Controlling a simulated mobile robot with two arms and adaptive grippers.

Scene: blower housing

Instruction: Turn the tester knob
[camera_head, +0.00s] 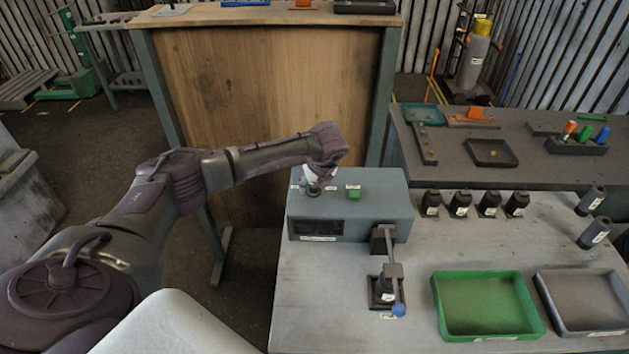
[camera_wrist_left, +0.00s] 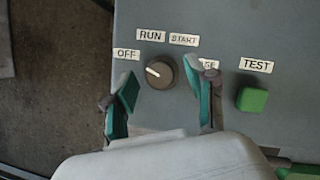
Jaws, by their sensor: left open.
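The tester is a blue-grey box (camera_head: 380,190) on the left part of the grey workbench. Its dark round knob (camera_wrist_left: 160,73) sits on the top face, with a white mark pointing up-left, roughly towards the OFF label (camera_wrist_left: 126,54). RUN (camera_wrist_left: 151,35) and START (camera_wrist_left: 184,40) labels lie above it; another label is partly hidden by a finger. My left gripper (camera_wrist_left: 168,80) is open, its green-padded fingers on either side of the knob with gaps visible. In the head view my left gripper (camera_head: 319,176) is over the box's left end. My right gripper is not in view.
A green TEST button (camera_wrist_left: 252,99) is right of the knob. A green tray (camera_head: 437,307), a grey tray (camera_head: 546,307) and several black cylinders (camera_head: 460,204) occupy the bench's right.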

